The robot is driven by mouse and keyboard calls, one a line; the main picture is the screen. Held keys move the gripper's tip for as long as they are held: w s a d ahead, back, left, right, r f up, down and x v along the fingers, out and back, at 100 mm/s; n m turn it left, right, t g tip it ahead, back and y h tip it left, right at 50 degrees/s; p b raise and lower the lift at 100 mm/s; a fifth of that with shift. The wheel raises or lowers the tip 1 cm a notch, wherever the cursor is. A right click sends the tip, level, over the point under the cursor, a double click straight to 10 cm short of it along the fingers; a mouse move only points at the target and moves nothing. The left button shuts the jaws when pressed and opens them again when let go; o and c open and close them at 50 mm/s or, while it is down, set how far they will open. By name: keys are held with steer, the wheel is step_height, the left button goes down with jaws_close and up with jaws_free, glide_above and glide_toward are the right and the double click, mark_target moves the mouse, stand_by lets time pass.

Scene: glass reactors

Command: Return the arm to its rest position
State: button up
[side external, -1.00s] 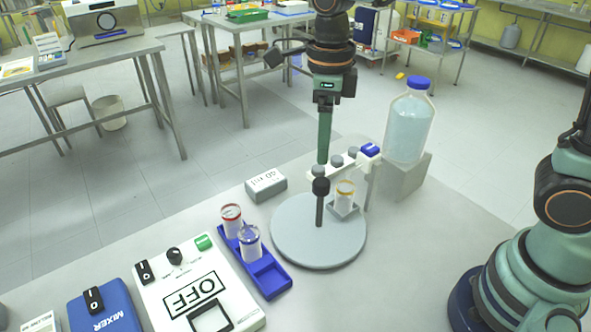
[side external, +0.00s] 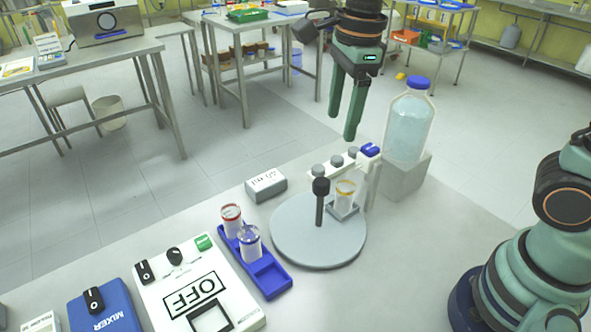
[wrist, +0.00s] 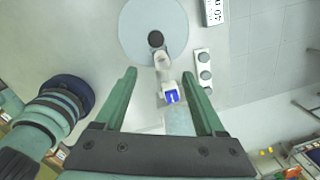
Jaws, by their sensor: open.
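My gripper (side external: 342,132) is open and empty. In the side external view it hangs fingers-down in the air, behind the round grey plate and left of the large bottle. In the wrist view its two fingers (wrist: 161,92) are spread wide with nothing between them. My arm's base stands at the right edge of the side external view. The arm links between base and gripper are mostly out of the picture.
A round grey plate (side external: 290,245) carries a black-topped post and a yellow-rimmed vial (side external: 345,194). A large blue-capped bottle (side external: 409,125) stands on a grey block. A blue rack (side external: 273,275) holds two vials. A control box (side external: 195,290) reads OFF.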

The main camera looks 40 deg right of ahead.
steer(key=s+d+n+t, duration=0.4)
steer(key=d+n, duration=0.5)
steer(key=n, duration=1.3)
steer(key=shift+s+f+t, duration=0.15)
steer(key=shift+s+t, duration=0.15)
steer(key=shift+s, duration=0.65)
